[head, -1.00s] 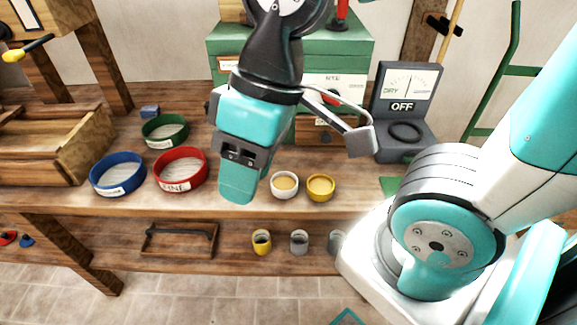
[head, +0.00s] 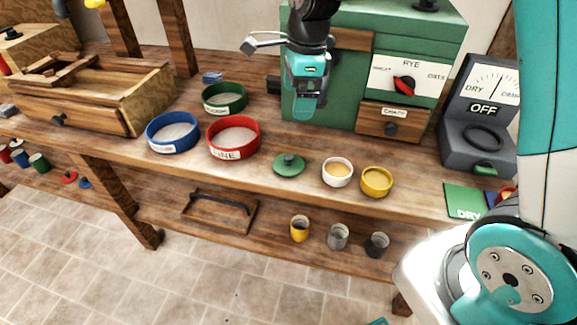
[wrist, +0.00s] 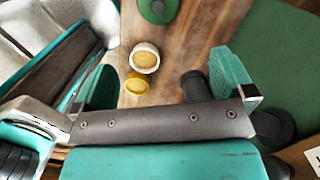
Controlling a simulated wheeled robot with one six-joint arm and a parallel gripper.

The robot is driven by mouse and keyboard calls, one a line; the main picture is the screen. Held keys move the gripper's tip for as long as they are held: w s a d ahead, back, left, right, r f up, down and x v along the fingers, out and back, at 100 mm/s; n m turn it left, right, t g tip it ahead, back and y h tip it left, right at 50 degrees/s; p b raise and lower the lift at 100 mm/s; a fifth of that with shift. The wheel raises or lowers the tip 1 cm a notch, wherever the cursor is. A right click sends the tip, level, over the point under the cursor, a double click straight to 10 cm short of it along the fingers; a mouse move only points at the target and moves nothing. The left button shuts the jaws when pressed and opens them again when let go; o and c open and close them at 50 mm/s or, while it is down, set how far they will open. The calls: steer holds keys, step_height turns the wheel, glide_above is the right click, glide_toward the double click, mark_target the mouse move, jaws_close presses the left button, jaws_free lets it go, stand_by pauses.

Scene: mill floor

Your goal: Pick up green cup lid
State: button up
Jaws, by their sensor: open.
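The green cup lid (head: 289,165) is a round disc with a small dark knob. It lies on the bench top, left of a white cup (head: 337,172) and a yellow cup (head: 377,181). My gripper (head: 305,112) is raised above the bench behind the lid, in front of the green mill, open and empty. In the wrist view the lid (wrist: 158,8) shows at the top edge, partly cut off. The white cup (wrist: 145,58) and yellow cup (wrist: 136,84) lie below it between my spread fingers.
The green mill (head: 340,75) with its drawer stands close to my gripper. Red (head: 233,137), blue (head: 172,132) and green (head: 224,98) sieves stand to the left. A grey meter (head: 482,115) is at right. Several cups stand on the lower shelf.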

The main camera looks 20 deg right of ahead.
glide_toward(290, 156)
steer(key=f, duration=0.3)
steer(key=a+f, duration=0.1)
steer(key=f, duration=0.1)
steer(key=shift+w, duration=0.4)
steer(key=shift+s+a+f, duration=0.1)
steer(key=shift+f, duration=1.3)
steer(key=shift+s+a+f, duration=0.1)
steer(key=shift+f, duration=1.3)
steer(key=c, duration=0.8)
